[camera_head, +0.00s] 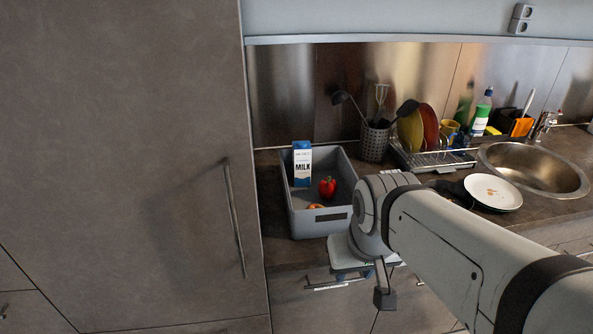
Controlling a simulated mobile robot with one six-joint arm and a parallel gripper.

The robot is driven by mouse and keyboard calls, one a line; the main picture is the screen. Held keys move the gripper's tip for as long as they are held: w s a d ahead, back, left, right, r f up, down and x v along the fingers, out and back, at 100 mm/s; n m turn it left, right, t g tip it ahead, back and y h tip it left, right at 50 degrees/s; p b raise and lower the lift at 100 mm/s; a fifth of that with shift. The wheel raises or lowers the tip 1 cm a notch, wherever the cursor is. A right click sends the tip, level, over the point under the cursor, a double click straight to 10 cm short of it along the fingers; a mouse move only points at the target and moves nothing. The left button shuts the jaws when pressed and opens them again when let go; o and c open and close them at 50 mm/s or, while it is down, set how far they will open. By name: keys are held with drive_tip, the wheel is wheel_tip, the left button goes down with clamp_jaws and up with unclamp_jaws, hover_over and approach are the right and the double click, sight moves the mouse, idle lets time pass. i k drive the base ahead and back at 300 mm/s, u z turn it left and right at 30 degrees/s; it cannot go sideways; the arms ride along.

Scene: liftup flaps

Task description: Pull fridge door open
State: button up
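The fridge door (120,150) is the large grey-brown panel filling the left of the view. It looks closed, its right edge meeting the frame beside the counter. Its long vertical metal handle (234,218) is near that right edge. My gripper (368,282) is at the end of my arm, in front of the counter and low, well to the right of the handle and apart from it. My wrist hides part of the gripper, and its opening does not show clearly. Nothing is seen held in it.
A grey crate (320,224) with a milk carton (302,164) and a red pepper (327,188) stands on the counter beside the fridge. Drawer handles (333,285) are below. Dish rack (437,160), plate (493,191) and sink (535,172) are farther right. The space before the door looks free.

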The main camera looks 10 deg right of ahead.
sight(128, 195)
drive_tip(key=i, duration=0.8)
drive_tip(key=u, duration=0.05)
drive_tip(key=k, duration=0.55)
drive_tip(key=u, duration=1.8)
drive_tip(key=i, duration=0.35)
drive_tip(key=z, duration=0.2)
drive_tip(key=k, duration=0.8)
